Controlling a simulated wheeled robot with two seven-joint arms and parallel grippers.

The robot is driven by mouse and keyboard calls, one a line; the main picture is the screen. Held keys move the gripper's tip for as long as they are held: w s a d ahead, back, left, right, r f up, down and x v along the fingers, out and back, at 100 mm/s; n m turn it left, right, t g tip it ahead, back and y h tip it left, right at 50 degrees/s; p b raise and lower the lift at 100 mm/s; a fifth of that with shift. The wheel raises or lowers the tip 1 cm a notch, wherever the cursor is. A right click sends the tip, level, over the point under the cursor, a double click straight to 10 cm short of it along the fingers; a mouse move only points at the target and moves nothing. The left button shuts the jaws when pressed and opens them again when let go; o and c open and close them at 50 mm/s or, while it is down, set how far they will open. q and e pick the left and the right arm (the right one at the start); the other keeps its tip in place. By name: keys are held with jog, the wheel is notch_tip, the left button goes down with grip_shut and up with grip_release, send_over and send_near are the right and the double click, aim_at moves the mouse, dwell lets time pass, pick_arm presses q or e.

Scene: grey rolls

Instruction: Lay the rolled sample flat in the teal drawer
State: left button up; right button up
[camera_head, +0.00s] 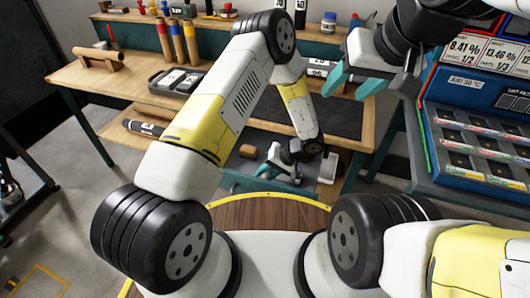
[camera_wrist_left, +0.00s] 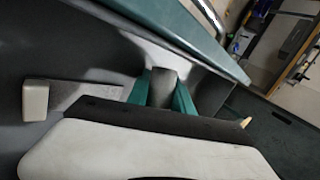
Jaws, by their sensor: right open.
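My left gripper (camera_head: 274,165) is low at the teal drawer (camera_head: 240,183), which stands out below the bench. In the left wrist view its two teal fingers (camera_wrist_left: 163,92) stand on either side of a dark grey, rounded piece (camera_wrist_left: 162,88), which looks like the grey roll and fills the gap between them. The rest of this piece is hidden by the gripper body. The drawer's teal edge (camera_wrist_left: 185,38) runs just beyond the fingers. My right gripper (camera_head: 350,80) is open and empty, high at the upper right of the head view.
A small brown block (camera_head: 248,151) is near the left gripper; a pale block (camera_wrist_left: 35,100) shows in the wrist view. A dark labelled roll (camera_head: 145,127) lies at the left. Upright rolls (camera_head: 176,41) and a black tray (camera_head: 176,80) stand on the bench. A sample rack (camera_head: 480,150) fills the right.

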pick_arm(q)
jog(key=shift+o, duration=1.2)
jog(key=s+f, duration=0.1)
jog(key=a+f, duration=0.1)
jog(key=shift+s+f+g, duration=0.3)
jog(key=shift+s, duration=0.05)
jog(key=v, duration=0.3)
jog(key=w+v, duration=0.1)
jog(key=v, duration=0.6)
jog(key=shift+w+a+r, duration=0.15)
jog(key=shift+w+r, duration=0.05)
jog(key=shift+r, duration=0.2)
